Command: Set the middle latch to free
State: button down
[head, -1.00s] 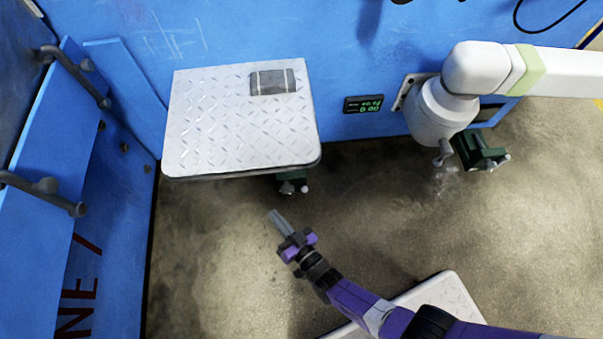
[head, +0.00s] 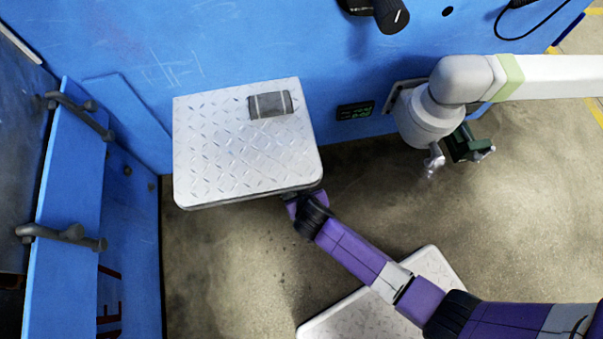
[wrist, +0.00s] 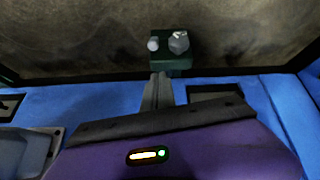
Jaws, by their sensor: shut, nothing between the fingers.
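A dark green latch block (wrist: 172,62) with a pale round knob and a larger grey faceted knob sits just past my fingertips in the wrist view. My gripper (wrist: 159,78) is shut and empty, its fingertips at the block's lower edge; whether they touch it I cannot tell. In the head view my purple wrist reaches the front right edge of the white tread-plate platform (head: 240,150). The fingers and this latch are hidden there. Which way the latch is set I cannot tell.
A white arm (head: 430,115) stands at the right beside another dark green block (head: 468,145). A blue wall (head: 250,40) with a small display (head: 355,110) runs behind. A blue panel with grey handles (head: 65,235) is at left. A second pale plate (head: 335,318) lies below my arm.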

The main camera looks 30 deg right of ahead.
jog(key=b+x, duration=0.2)
jog(key=x, duration=0.1)
jog(key=b+x, duration=0.1)
jog(key=x, duration=0.2)
jog(key=s+b+x, duration=0.1)
jog(key=b+x, duration=0.1)
jog(key=x, duration=0.2)
jog(key=shift+d+f+b, duration=0.25)
jog(key=shift+b, duration=0.05)
jog(key=shift+s, duration=0.1)
jog(key=shift+s+a+f+b, duration=0.1)
jog(key=shift+s+a+f, duration=0.1)
jog(key=shift+s+f, duration=0.4)
jog(key=shift+s+a+f+b, duration=0.15)
jog(key=shift+s+a+f, duration=0.1)
jog(key=shift+s+f, duration=0.35)
jog(key=shift+s+a+f+b, duration=0.1)
jog(key=shift+s+a+f, duration=0.2)
jog(key=shift+s, duration=0.5)
jog(key=shift+s+f, duration=0.15)
